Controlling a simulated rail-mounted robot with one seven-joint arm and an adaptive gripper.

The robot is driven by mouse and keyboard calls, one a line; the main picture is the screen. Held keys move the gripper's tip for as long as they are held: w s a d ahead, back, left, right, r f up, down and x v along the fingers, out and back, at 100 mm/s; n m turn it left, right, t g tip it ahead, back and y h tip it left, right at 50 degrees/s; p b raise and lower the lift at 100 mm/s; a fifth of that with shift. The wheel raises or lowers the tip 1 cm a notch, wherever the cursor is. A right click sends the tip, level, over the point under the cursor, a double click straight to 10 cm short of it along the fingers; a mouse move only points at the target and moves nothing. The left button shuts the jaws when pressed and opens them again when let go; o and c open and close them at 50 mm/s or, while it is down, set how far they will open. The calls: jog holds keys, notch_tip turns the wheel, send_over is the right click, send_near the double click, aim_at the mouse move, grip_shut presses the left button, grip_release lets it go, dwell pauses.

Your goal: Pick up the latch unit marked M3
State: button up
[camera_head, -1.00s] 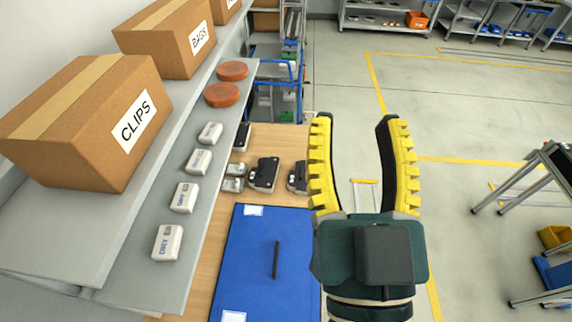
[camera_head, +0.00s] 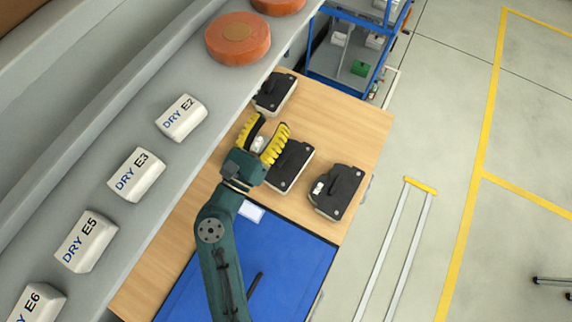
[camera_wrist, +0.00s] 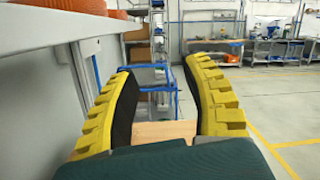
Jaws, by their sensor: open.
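Several black latch units lie on the wooden bench: one at the back (camera_head: 274,92), one in the middle (camera_head: 291,166) just right of my gripper, and one at the right (camera_head: 336,191). No M3 mark is readable on any of them. My gripper (camera_head: 271,122) is open above the bench, its yellow fingers apart and pointing toward the back. A small pale part (camera_head: 258,144) shows between the fingers; nothing is visibly held. In the wrist view my gripper (camera_wrist: 161,68) is open and empty, and no latch unit shows.
A grey shelf (camera_head: 75,180) runs along the left, above the bench, with several white DRY packs (camera_head: 136,174) and orange discs (camera_head: 238,39). A blue rack (camera_head: 330,65) stands behind.

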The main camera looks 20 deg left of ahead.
jog(key=s+a+f+m+g+b, duration=0.1)
jog(key=s+a+f+g+b, duration=0.15)
jog(key=f, duration=0.95)
jog(key=m+g, duration=0.2)
jog(key=g, duration=0.3)
send_near(284, 157)
jog(key=shift+w+d+f+b, duration=0.35)
jog(key=shift+w+f+b, duration=0.1)
jog(key=shift+w, duration=0.15)
jog(key=shift+w+d+f+b, duration=0.35)
jog(key=shift+w+f, duration=0.1)
jog(key=shift+w, duration=0.1)
jog(key=shift+t, duration=0.25)
jog(key=x, duration=0.4)
jog(key=b+x, duration=0.1)
jog(key=x, duration=0.1)
jog(key=shift+w+a, duration=0.15)
jog(key=shift+a, duration=0.25)
grip_shut()
jog(key=shift+r, duration=0.1)
